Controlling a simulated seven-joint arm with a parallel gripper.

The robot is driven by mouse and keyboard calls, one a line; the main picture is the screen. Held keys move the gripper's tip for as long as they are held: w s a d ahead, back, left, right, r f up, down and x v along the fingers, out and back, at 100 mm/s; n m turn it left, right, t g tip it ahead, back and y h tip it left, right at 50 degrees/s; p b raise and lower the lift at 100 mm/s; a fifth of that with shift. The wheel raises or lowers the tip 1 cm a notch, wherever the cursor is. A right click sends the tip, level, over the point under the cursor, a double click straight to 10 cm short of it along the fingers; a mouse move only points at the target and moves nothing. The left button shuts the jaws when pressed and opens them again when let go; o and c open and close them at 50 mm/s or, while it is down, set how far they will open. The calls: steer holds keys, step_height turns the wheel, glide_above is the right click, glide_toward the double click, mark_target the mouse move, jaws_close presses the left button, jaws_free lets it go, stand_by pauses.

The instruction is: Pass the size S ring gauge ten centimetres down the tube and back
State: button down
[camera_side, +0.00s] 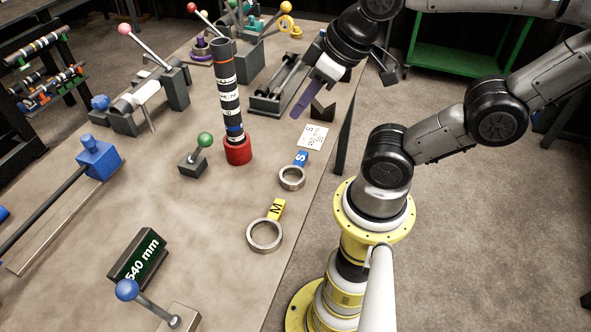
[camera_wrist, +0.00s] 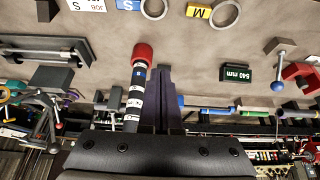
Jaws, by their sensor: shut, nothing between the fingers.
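The size S ring gauge (camera_side: 292,177), a small steel ring with a blue S tag, lies flat on the table right of the tube; it also shows at the top of the wrist view (camera_wrist: 154,9). The tube (camera_side: 229,95), black with white, blue and orange bands, stands upright in a red holder (camera_side: 238,150); nothing is around it. My gripper (camera_side: 297,117) is shut and empty above the table, right of the tube and apart from the ring. In the wrist view its purple fingers (camera_wrist: 161,72) are together beside the tube (camera_wrist: 136,88).
The larger M ring gauge (camera_side: 264,235) with a yellow tag lies nearer. A white card (camera_side: 312,136) lies beyond the S ring. A green-knobbed lever (camera_side: 199,152) stands left of the tube. A 540 mm display (camera_side: 139,258) stands at the front. The table's right edge is close to the rings.

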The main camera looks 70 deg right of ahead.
steer(key=c, duration=0.6)
jaws_free()
steer(key=shift+o, duration=0.2)
steer(key=m+g, duration=0.6)
steer(key=m, duration=1.2)
glide_above(300, 159)
step_height(300, 159, down, 7)
step_height(300, 159, down, 13)
steer(key=shift+r, duration=0.15)
